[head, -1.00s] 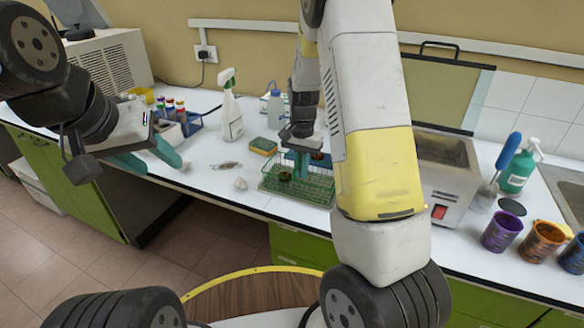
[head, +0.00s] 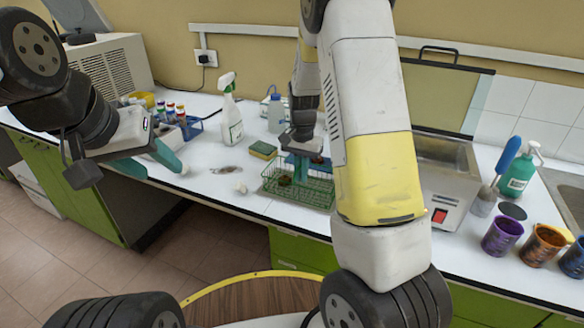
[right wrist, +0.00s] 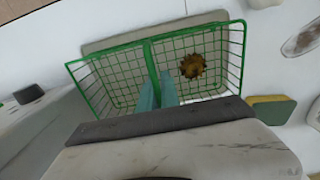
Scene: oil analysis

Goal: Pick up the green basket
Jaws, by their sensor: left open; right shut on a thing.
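The green basket (head: 328,190) is a wire basket on the white counter, partly hidden by my right arm in the head view. In the right wrist view, the basket (right wrist: 240,60) has a middle divider and a brown, gear-like thing (right wrist: 192,66) in its right compartment. My right gripper (head: 302,170) is at the basket's middle from above. Its teal fingers (right wrist: 157,92) are shut on the divider in the right wrist view. I cannot tell whether the basket is off the counter. My left gripper (head: 150,166) is open and empty over the counter's front edge at the left.
A sponge (head: 263,150), a spray bottle (head: 231,118) and a blue rack (head: 193,129) of small bottles stand left of the basket. A grey box-like device (head: 445,185) stands to its right, then several dark cups (head: 502,236) and a green pump bottle (head: 518,175).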

